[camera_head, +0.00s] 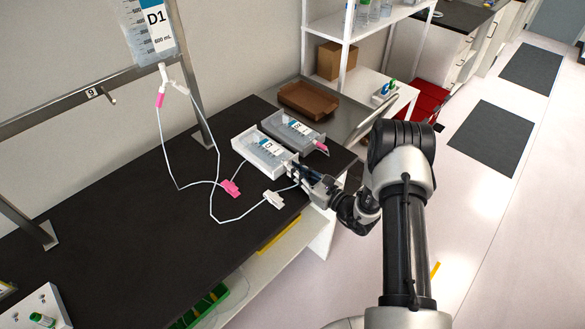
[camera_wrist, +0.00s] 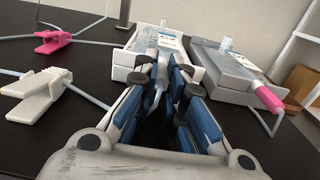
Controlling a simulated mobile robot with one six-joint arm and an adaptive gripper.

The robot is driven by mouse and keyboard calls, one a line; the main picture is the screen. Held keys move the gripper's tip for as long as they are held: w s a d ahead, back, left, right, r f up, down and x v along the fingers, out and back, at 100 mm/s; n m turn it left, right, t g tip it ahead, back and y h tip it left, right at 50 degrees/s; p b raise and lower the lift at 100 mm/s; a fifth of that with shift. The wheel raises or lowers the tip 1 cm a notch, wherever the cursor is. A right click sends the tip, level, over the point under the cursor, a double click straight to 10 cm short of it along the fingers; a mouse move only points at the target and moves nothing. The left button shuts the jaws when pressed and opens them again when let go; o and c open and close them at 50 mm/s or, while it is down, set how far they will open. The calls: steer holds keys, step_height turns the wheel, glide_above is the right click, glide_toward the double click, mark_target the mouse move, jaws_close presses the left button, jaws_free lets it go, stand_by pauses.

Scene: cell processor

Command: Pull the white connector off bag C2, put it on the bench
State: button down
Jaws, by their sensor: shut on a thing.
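A clear bag (camera_head: 270,147) with a blue and white label lies in the white tray (camera_head: 249,156) on the dark bench; its label is too small to read surely. My gripper (camera_head: 293,169) is at the front right end of this tray. In the wrist view my gripper (camera_wrist: 167,62) has its blue fingers closed around a pale piece (camera_wrist: 153,97), most likely the white connector, largely hidden between them. I cannot tell whether it is still joined to the bag. A thin white tube runs from the white clamp (camera_head: 274,199) toward my gripper.
A grey tray (camera_head: 313,147) with a second bag and a pink connector (camera_head: 321,147) stands close on the right. A pink clamp (camera_head: 230,187) lies on the bench (camera_head: 130,220). Bag D1 (camera_head: 150,35) hangs from a metal frame with looping tubes.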

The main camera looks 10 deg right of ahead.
steer(key=shift+s+d, duration=0.2)
steer(key=shift+s, duration=0.05)
steer(key=shift+s+d, duration=0.2)
steer(key=shift+s, duration=0.05)
steer(key=shift+s, duration=0.1)
steer(key=shift+v, duration=0.9)
steer(key=shift+s+d, duration=0.15)
stand_by(0.4)
steer(key=shift+f+b, duration=0.65)
steer(key=c, duration=1.6)
jaws_free()
